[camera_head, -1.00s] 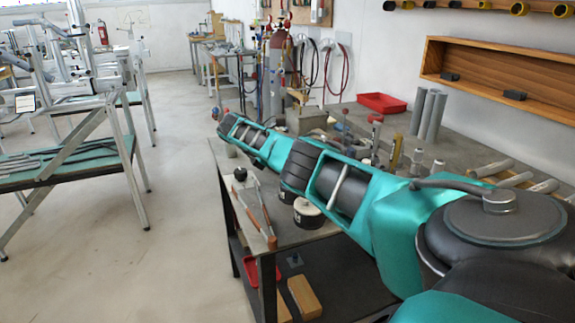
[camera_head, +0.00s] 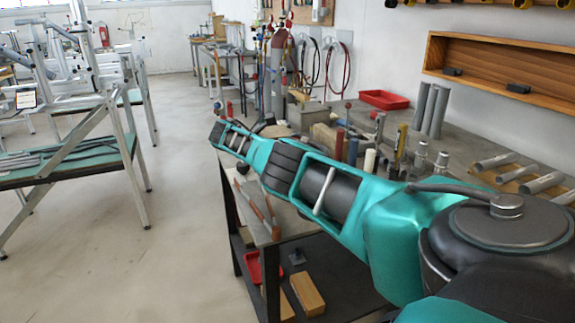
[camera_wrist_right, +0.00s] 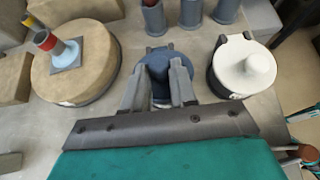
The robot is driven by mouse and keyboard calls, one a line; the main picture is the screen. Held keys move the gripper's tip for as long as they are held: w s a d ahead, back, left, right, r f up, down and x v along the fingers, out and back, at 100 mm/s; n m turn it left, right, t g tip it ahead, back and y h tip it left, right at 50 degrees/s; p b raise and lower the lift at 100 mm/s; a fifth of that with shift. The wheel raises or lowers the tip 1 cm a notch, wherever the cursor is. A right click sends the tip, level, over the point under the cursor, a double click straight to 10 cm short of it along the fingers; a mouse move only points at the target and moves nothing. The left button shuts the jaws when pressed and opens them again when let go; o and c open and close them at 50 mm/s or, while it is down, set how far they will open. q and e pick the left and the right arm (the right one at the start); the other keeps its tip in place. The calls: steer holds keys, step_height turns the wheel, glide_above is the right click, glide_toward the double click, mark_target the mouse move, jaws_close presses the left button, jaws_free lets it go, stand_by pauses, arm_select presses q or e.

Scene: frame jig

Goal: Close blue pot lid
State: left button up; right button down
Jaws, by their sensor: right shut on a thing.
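In the right wrist view, my right gripper (camera_wrist_right: 158,78) is shut on the dark blue knob of the blue pot lid (camera_wrist_right: 158,50). One grey finger is on each side of the knob. The fingers and knob cover much of the pot, and I cannot tell whether the lid sits flush on it. In the head view my teal right arm reaches left over the bench, and the blue pot is hidden. My left gripper is in neither view.
A white lidded pot (camera_wrist_right: 242,66) stands close right of the blue one. A round tan block (camera_wrist_right: 76,62) with a small upright tube is at left. Grey tubes (camera_wrist_right: 190,12) stand behind. The bench (camera_head: 235,172) also holds orange-handled tools (camera_head: 263,213) and a red tray (camera_head: 385,100).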

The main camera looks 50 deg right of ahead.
arm_select(q)
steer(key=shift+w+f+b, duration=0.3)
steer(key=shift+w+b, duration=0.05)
steer(key=shift+b, duration=0.35)
arm_select(e)
steer(key=shift+a+f+g+h, duration=0.15)
steer(key=shift+f+g+h, duration=0.15)
steer(key=shift+f, duration=0.1)
arm_select(q)
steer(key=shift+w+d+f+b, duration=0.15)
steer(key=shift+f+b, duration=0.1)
steer(key=shift+b, duration=0.2)
arm_select(e)
steer(key=shift+w+f, duration=0.1)
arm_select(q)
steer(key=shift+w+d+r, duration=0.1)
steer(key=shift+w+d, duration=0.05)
arm_select(e)
steer(key=shift+a+h, duration=0.1)
steer(key=shift+h, duration=0.2)
arm_select(q)
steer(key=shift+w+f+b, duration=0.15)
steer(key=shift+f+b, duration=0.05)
steer(key=shift+b, duration=0.45)
arm_select(e)
steer(key=shift+f+g, duration=0.15)
steer(key=shift+g, duration=0.25)
steer(key=c, duration=0.9)
jaws_free()
